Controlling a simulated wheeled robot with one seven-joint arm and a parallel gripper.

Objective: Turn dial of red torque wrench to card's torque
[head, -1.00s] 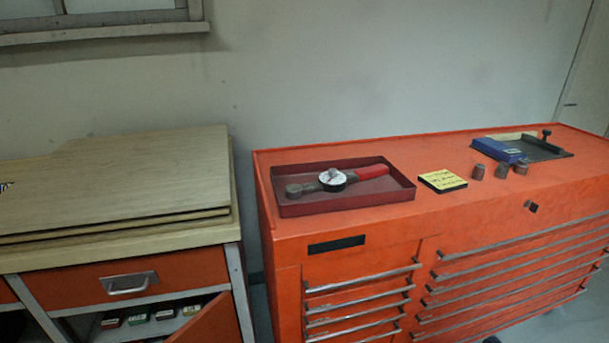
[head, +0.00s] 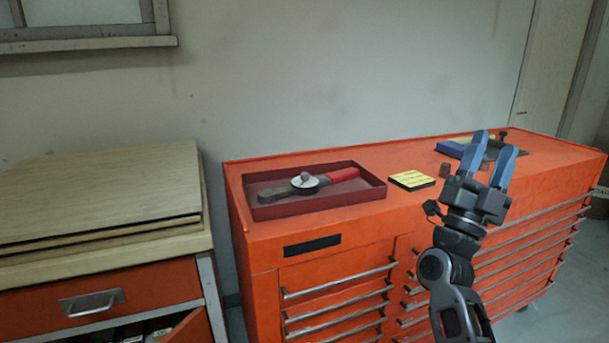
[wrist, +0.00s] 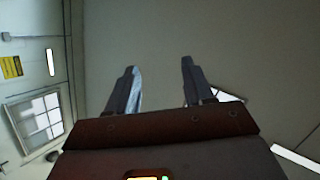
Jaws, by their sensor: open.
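The torque wrench (head: 341,175) with a red handle lies in a dark red tray (head: 320,203) on the orange tool cabinet, its handle pointing right. Its round white dial (head: 305,184) faces up with a grey knob on top. The yellow card (head: 411,178) lies flat on a dark block right of the tray; its writing is too small to read. My gripper (head: 496,143) is raised in front of the cabinet's right part, well right of the wrench and card. It is open and empty, fingers pointing up. In the wrist view its two fingers (wrist: 160,90) stand apart with only wall or ceiling beyond.
A blue item (head: 451,149) and a dark tray lie at the cabinet's back right, partly hidden by my gripper, with small metal sockets near them. A wood-topped bench (head: 100,200) stands left, its cabinet door ajar. The wall (head: 330,80) is close behind.

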